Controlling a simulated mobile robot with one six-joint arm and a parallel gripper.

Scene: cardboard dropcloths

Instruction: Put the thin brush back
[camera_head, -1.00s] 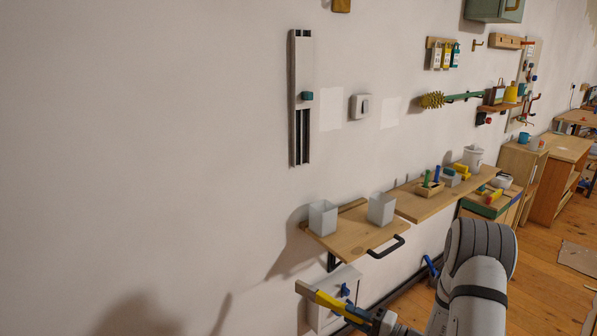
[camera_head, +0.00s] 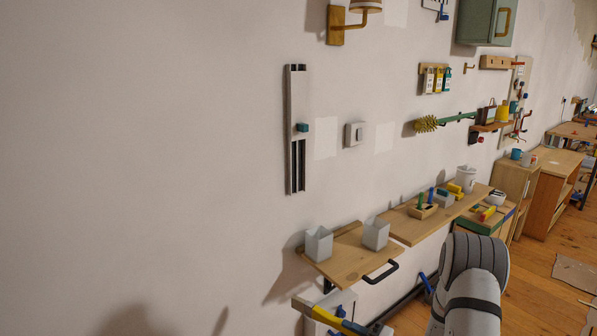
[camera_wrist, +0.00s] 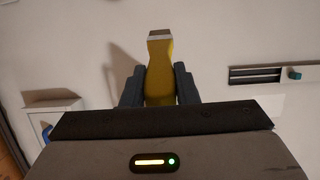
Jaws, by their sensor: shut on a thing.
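A brush with a yellow handle (camera_wrist: 159,80) is held in my gripper (camera_wrist: 158,92), which is shut on it. A metal band shows at its far end in the wrist view. Two white cups, a left one (camera_head: 319,243) and a right one (camera_head: 376,233), stand on that shelf. I cannot see inside them. My gripper is mostly cut off in the head view.
A black bar handle (camera_head: 381,272) sticks out from the shelf front. To its right, a longer shelf (camera_head: 405,231) carries a small wooden holder (camera_head: 422,212) with green and blue upright pieces. A slotted rail (camera_head: 298,165) is on the wall above; the wall to the left is bare.

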